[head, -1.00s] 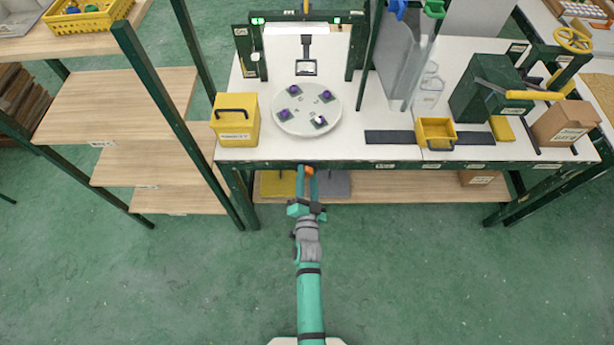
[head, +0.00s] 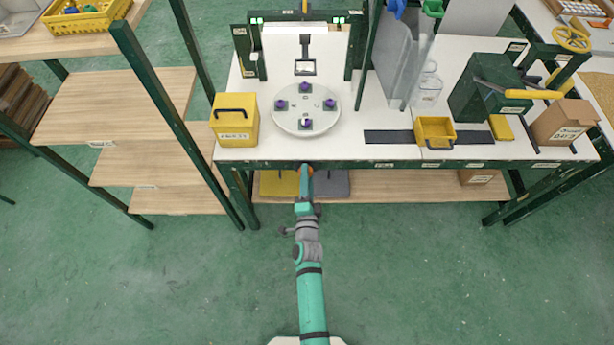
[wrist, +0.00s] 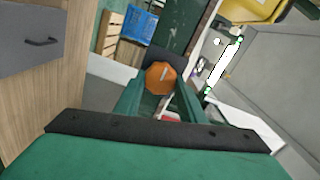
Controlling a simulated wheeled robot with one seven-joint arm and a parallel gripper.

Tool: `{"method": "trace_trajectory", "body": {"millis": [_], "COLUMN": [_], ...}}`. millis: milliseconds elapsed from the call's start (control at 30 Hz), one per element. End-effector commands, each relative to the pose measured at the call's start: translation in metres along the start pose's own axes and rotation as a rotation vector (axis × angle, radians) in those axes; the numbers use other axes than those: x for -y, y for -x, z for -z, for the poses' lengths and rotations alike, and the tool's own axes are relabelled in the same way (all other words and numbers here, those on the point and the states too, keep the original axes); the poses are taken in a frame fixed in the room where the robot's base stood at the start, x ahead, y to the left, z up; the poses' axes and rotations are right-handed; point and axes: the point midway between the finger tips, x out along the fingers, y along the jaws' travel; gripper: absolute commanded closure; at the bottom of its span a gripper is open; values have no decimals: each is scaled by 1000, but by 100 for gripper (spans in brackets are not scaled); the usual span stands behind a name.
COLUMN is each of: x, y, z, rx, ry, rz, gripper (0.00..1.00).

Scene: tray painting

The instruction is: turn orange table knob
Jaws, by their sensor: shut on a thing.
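The orange knob (head: 310,169) sits at the front edge of the white table (head: 370,152), below the round turntable. My gripper (head: 306,182) reaches it from the front and is shut on it. In the wrist view the orange knob (wrist: 161,77) is faceted, with a pale line on its face, and lies between the fingers of my gripper (wrist: 160,90).
A green frame (head: 354,50) with lit green lamps stands behind the turntable. A yellow box (head: 234,122) stands to its left. A yellow bin (head: 434,132) and a green press (head: 490,95) stand to the right. The green floor (head: 420,270) in front is clear.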

Motion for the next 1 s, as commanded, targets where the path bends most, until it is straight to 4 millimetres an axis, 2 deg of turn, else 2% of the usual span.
{"method": "trace_trajectory", "body": {"millis": [333,367,433,767,867,1000], "x": [-2,-2,-2,-1,-1,-1], "y": [1,1,1,2,8,27], "z": [0,0,0,0,0,0], "rx": [1,1,1,0,0,0], "ry": [-5,-5,-4,-3,-3,-3], "rz": [-4,-4,-3,-1,-1,-2], "gripper": [86,61,45,45,45,45]}}
